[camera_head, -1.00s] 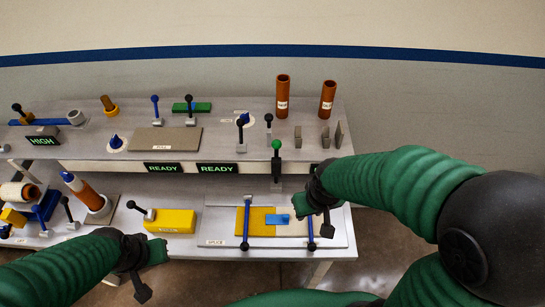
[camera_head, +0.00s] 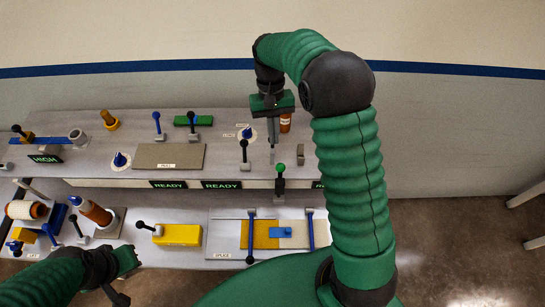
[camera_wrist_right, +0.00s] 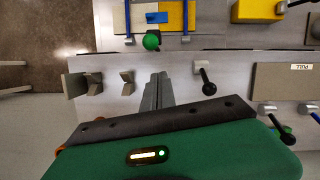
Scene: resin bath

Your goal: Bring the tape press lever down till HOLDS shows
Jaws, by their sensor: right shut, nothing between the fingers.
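A lever with a green ball knob (camera_head: 280,167) stands upright at the front edge of the upper shelf, behind the splice plate (camera_head: 228,226); I take it for the tape press lever. The knob (camera_wrist_right: 151,42) also shows in the right wrist view, beyond my fingertips. My right gripper (camera_head: 272,153) is shut and empty, pointing down over the shelf just behind the knob, apart from it. Its shut fingers (camera_wrist_right: 158,82) show in the wrist view. Two displays, the left (camera_head: 168,184) and middle (camera_head: 222,184), read READY. A third (camera_head: 318,184) is mostly hidden by my arm. My left gripper (camera_head: 118,290) is low at left, its jaws unclear.
A black-knobbed lever (camera_head: 244,152) stands close left of my right gripper. A HIGH display (camera_head: 45,158) is far left.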

